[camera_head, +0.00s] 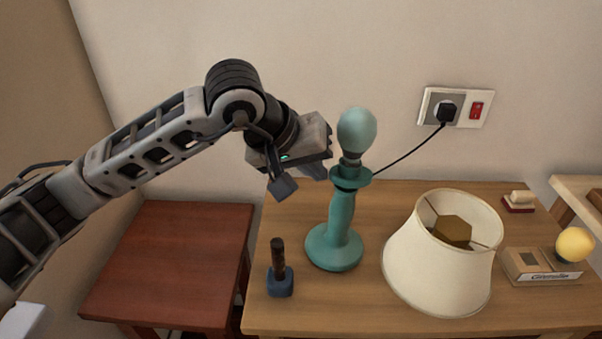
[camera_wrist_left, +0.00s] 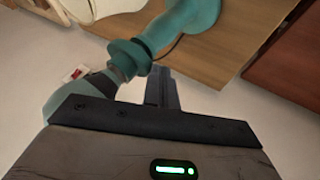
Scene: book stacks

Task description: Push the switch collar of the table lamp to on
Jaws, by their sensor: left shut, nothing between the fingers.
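The teal table lamp (camera_head: 342,222) stands upright on the wooden table, without its shade, with a pale teal bulb (camera_head: 357,131) on top. The flared switch collar (camera_head: 351,178) sits below the bulb at the top of the stem. In the left wrist view the lamp shows upside down, with the collar (camera_wrist_left: 128,56) just past my fingers. My left gripper (camera_head: 320,171) is shut and empty, its fingertips close to the left side of the collar. I cannot tell if they touch it. My right gripper is out of view.
A cream lampshade (camera_head: 440,275) stands right of the lamp. A blue-based tool (camera_head: 280,282) with a dark handle stands at front left. A box with a yellow bulb (camera_head: 575,244) lies at the right. The cord runs to a wall socket (camera_head: 456,107). A red-brown table (camera_head: 175,265) is bare.

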